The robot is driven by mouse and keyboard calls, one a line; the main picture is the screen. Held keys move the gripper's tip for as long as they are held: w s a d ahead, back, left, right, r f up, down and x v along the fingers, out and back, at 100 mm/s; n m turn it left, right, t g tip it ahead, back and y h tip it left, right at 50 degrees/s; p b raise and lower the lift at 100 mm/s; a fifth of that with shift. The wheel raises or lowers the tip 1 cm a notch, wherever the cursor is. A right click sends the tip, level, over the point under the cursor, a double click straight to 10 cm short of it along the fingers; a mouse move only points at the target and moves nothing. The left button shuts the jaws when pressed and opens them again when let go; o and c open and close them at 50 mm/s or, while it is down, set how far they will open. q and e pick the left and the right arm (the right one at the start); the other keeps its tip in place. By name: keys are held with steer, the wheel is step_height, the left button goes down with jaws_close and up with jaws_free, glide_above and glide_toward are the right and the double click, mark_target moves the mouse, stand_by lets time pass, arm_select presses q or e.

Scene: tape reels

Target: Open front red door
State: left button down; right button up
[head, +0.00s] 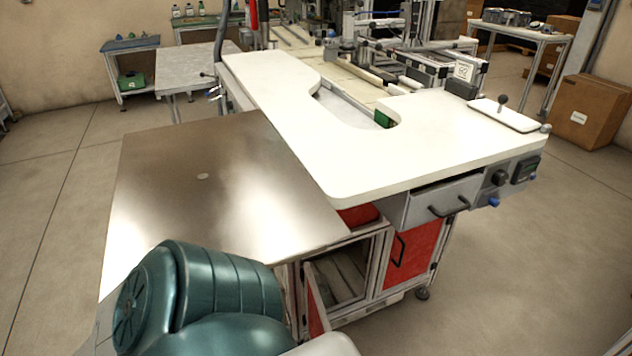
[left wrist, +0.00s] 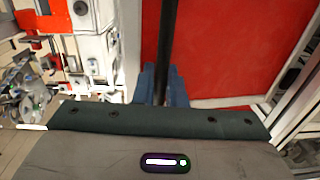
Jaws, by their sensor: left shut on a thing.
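A red door panel (left wrist: 235,50) fills much of the left wrist view, with a black bar handle (left wrist: 171,40) running upright in front of it. My left gripper (left wrist: 164,85) is shut on this handle; its bluish fingers lie on both sides of the bar. In the head view my teal left arm covers the lower left and hides the gripper. The cabinet under the table shows a shut red door (head: 415,250) with a black handle at the right. Left of it, a red-faced door (head: 316,312) stands swung out from an open compartment (head: 340,272). My right gripper is not in view.
A white worktop (head: 430,150) and a brushed metal tabletop (head: 200,195) lie above the cabinet. A grey drawer (head: 440,204) with a dark handle sits under the worktop. The floor right of the cabinet is clear.

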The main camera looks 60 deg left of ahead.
arm_select(q)
steer(key=shift+s, duration=0.1)
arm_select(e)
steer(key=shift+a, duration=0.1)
arm_select(q)
steer(key=c, duration=1.6)
jaws_free()
steer(key=shift+s, duration=0.1)
steer(key=s, duration=1)
steer(key=shift+s, duration=0.3)
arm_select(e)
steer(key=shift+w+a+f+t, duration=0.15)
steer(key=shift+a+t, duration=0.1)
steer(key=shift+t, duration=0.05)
